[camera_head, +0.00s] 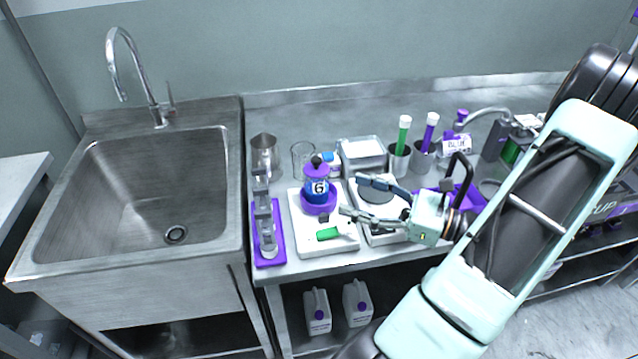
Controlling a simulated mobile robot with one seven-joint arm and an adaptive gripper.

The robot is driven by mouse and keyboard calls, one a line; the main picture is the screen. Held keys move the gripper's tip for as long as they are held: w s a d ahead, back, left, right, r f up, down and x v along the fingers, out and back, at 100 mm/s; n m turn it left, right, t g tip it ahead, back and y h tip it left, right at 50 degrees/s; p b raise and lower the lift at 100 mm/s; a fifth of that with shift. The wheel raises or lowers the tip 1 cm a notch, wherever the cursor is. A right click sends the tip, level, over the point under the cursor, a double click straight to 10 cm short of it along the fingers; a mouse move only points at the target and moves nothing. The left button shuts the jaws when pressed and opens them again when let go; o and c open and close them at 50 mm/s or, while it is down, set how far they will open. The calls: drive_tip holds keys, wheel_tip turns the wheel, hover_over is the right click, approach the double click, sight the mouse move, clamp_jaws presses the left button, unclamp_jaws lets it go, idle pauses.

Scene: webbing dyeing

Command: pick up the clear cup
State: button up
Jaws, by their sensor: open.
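A clear cup (301,158) stands upright on the steel counter near the back, right of a metal pitcher. Its lower right part is partly hidden by a purple-and-blue bottle marked 6 (319,190). My gripper (351,196) reaches in from the right with its two fingers spread, pointing left. It is open with nothing visible between the fingers. It is in front and to the right of the clear cup, apart from it in the picture, near the numbered bottle and over the white devices.
The bottle stands on a white device (308,243). A metal pitcher (264,157), a purple rack (268,250) and a lidded clear box (362,157) surround the cup. Metal holders with green and purple tubes (404,135) stand to the right. A sink (130,190) lies left.

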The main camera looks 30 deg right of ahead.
sight(327, 184)
drive_tip(key=x, duration=0.5)
drive_tip(key=shift+w+a+r, duration=0.1)
drive_tip(key=shift+w, duration=0.25)
drive_tip(key=x, duration=0.5)
drive_tip(key=shift+w+d+p, duration=0.3)
drive_tip(key=shift+p, duration=0.1)
drive_tip(key=shift+c, duration=0.5)
drive_tip(key=shift+r, duration=0.1)
drive_tip(key=c, duration=1.4)
